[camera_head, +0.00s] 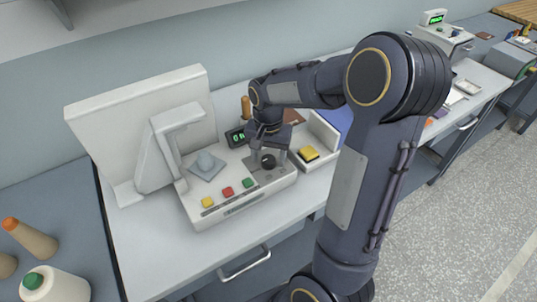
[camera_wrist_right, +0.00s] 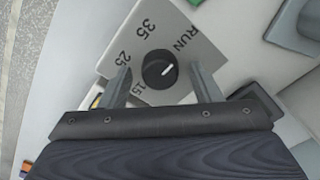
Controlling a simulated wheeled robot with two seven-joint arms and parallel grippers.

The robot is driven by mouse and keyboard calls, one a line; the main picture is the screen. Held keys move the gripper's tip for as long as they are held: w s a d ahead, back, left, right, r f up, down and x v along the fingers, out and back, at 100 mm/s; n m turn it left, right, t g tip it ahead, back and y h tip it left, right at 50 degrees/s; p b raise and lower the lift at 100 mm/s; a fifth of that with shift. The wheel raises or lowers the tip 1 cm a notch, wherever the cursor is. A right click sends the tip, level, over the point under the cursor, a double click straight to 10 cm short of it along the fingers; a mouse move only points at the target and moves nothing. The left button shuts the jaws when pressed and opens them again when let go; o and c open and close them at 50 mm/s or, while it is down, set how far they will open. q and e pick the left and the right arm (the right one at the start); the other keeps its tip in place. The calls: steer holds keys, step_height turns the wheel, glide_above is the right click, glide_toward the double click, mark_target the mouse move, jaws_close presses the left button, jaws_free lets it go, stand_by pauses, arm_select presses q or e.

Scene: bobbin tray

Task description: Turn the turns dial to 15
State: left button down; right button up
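The turns dial (camera_wrist_right: 159,69) is a round black knob with a white pointer line, on a grey plate (camera_wrist_right: 185,62) marked 15, 25, 35 and RUN. In the right wrist view its pointer line aims right and slightly up, away from the 15 mark at lower left. In the head view the dial (camera_head: 268,161) sits at the right end of the white machine (camera_head: 212,214). My right gripper (camera_wrist_right: 159,72) is open. Its fingers stand on either side of the knob, with visible gaps to it. My left gripper is not in view.
Yellow (camera_head: 207,202), red (camera_head: 228,191) and green (camera_head: 248,183) buttons line the machine's front, left of the dial. A small display (camera_head: 237,136) with green digits stands behind. A yellow block (camera_head: 308,153) lies in a tray to the right.

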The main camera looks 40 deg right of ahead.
steer(key=c, duration=1)
steer(key=shift+o, duration=0.2)
